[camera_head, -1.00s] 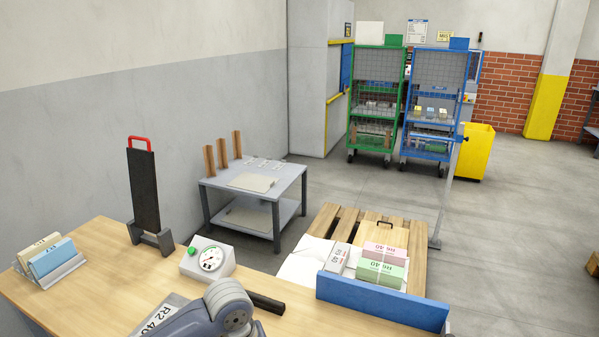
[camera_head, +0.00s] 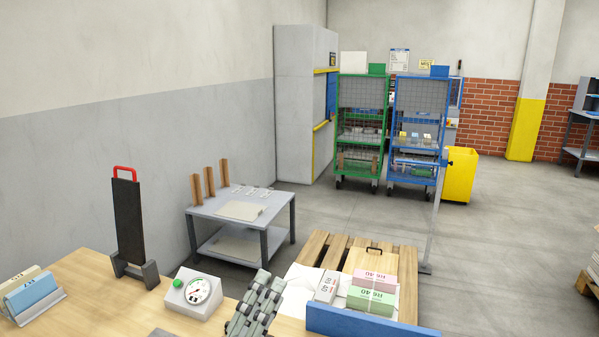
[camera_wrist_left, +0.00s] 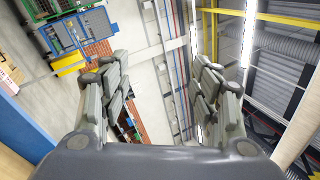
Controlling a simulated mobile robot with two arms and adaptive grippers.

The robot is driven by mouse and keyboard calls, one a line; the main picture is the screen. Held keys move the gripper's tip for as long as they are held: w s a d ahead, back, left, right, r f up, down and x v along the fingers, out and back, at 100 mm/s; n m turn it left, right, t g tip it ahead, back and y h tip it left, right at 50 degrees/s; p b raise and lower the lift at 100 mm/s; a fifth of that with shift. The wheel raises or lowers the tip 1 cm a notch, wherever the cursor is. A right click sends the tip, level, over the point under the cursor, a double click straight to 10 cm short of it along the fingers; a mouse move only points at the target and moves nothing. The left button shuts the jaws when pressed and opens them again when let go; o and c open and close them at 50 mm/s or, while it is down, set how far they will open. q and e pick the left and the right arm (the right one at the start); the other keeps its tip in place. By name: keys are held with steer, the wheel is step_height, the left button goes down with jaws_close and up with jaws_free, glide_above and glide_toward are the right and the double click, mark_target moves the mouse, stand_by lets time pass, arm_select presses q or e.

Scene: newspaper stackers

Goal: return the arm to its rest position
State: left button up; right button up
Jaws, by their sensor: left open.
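My left gripper (camera_head: 258,306) shows at the bottom middle of the head view, its grey-green fingers pointing up over the front table (camera_head: 80,268). In the left wrist view the two fingers of my left gripper (camera_wrist_left: 160,90) stand wide apart with nothing between them. Behind them are the ceiling, walls and the blue cart (camera_wrist_left: 95,22), seen tilted. My right gripper is not in view.
A dial gauge box (camera_head: 192,296) stands beside the gripper. A black upright with a red handle (camera_head: 128,215) is farther left. A pallet (camera_head: 405,262) with labelled bundles (camera_head: 372,300) lies to the right, behind a blue board (camera_head: 360,321).

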arm_select(q)
steer(key=s+a+f+n+g+y, duration=0.2)
steer(key=a+f+n+g+y, duration=0.2)
steer(key=a+f+n+y, duration=0.4)
steer(key=s+a+f+n+g+y, duration=0.35)
steer(key=a+f+n, duration=0.35)
steer(key=f+n, duration=0.5)
steer(key=s+f+n+g+h, duration=0.1)
steer(key=s+f+n+g, duration=0.2)
steer(key=s+f+g, duration=0.35)
steer(key=s+f+n+g, duration=0.25)
steer(key=s+f, duration=0.45)
steer(key=s, duration=0.5)
step_height(320, 180, down, 26)
steer(key=s+g+p, duration=0.1)
steer(key=s+g, duration=0.1)
steer(key=s+a+f+p, duration=0.1)
steer(key=s+a+f, duration=0.2)
steer(key=s+f, duration=1)
steer(key=s+m+g, duration=0.1)
steer(key=s, duration=0.2)
steer(key=shift+f, duration=0.25)
